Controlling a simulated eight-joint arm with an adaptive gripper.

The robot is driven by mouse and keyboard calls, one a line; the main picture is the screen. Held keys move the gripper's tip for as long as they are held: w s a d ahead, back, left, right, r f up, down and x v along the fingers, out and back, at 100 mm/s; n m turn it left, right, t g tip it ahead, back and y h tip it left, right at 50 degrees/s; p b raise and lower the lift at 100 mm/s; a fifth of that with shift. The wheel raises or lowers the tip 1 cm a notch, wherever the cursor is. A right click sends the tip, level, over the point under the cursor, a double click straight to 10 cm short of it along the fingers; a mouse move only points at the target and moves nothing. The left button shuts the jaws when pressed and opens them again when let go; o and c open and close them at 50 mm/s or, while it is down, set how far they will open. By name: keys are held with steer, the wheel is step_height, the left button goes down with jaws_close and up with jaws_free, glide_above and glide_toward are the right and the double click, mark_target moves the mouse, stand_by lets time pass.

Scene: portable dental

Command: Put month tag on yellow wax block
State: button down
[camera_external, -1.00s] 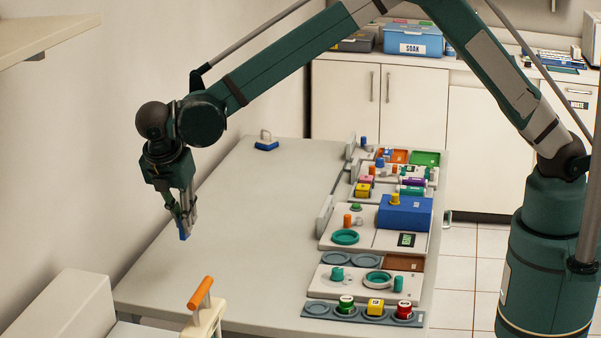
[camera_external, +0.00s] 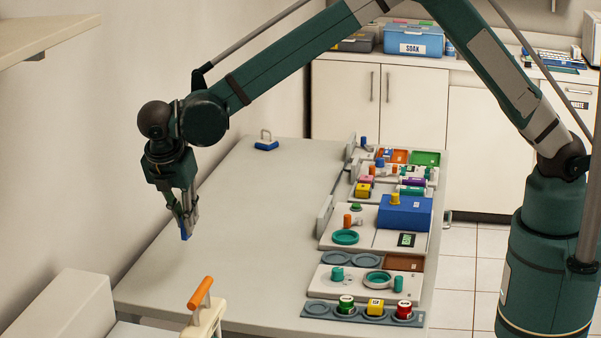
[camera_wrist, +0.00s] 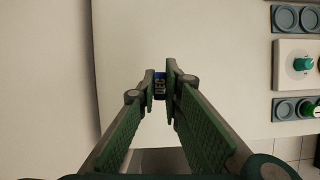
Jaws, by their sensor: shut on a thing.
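My gripper (camera_external: 189,220) is shut on a small dark blue tag (camera_external: 184,235), held above the left part of the table. In the wrist view the tag (camera_wrist: 159,88) sits between my fingertips (camera_wrist: 160,76) and shows white letters that look like DEC. A yellow block (camera_external: 375,307) with a pale label sits in the grey front tray, between a green round piece and a red one. Another yellow block (camera_external: 363,190) sits farther back among the fixtures. I cannot tell from looks alone which one is wax. Both are well to the right of my gripper.
The grey table (camera_external: 262,225) is clear between my gripper and the fixtures. A blue box (camera_external: 404,213) and teal rings stand along the right side. A blue handled piece (camera_external: 266,144) is at the back. An orange-handled item (camera_external: 201,293) rises at the front left.

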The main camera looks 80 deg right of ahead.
steer(key=s+a+r+n, duration=0.1)
steer(key=s+a+r, duration=0.1)
steer(key=s+a, duration=0.6)
step_height(320, 180, up, 2)
steer(key=n+t+p, duration=0.2)
steer(key=n+p, duration=0.1)
steer(key=n, duration=0.1)
glide_above(376, 302)
steer(key=shift+a, duration=0.1)
steer(key=shift+f+b, duration=0.3)
steer(key=shift+f, duration=2.6)
steer(key=shift+f+b, duration=0.3)
steer(key=shift+f, duration=1.8)
steer(key=shift+f, duration=0.2)
